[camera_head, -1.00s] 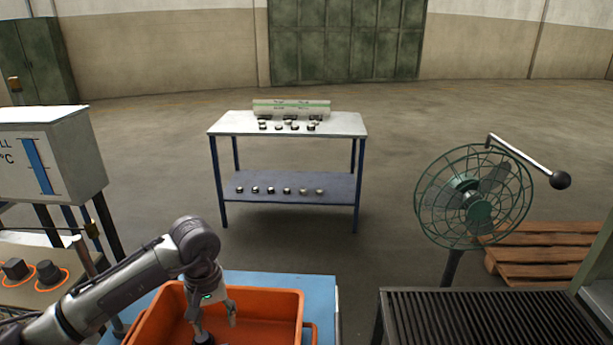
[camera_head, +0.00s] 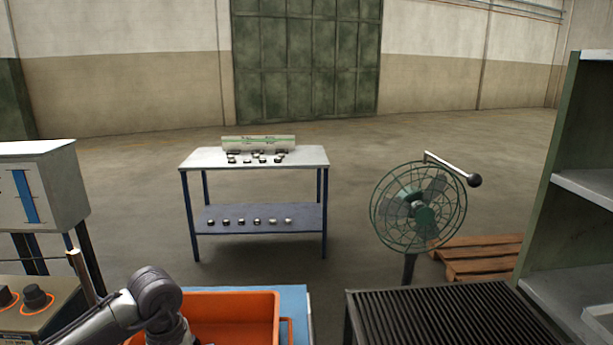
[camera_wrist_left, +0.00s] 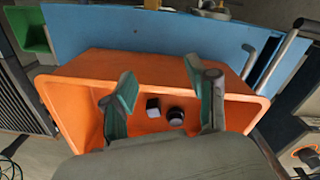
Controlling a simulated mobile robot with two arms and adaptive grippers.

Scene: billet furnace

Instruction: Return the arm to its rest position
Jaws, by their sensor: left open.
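My left arm comes in from the lower left in the head view, in front of the orange bin (camera_head: 235,308). The gripper itself is below the picture edge there. In the left wrist view my left gripper (camera_wrist_left: 160,95) is open, its two fingers apart above the orange bin (camera_wrist_left: 85,80). Nothing is between the fingertips. Two small dark pieces lie inside the bin, a squarish one (camera_wrist_left: 153,107) and a rounder one (camera_wrist_left: 176,117). My right gripper is in neither view.
The bin rests on a blue surface (camera_head: 295,300). A control box with knobs (camera_head: 38,297) stands at left. A dark grate (camera_head: 440,318), a green fan (camera_head: 420,207) and a green shelf unit (camera_head: 560,180) are at right. A table (camera_head: 255,158) with small pieces stands beyond open floor.

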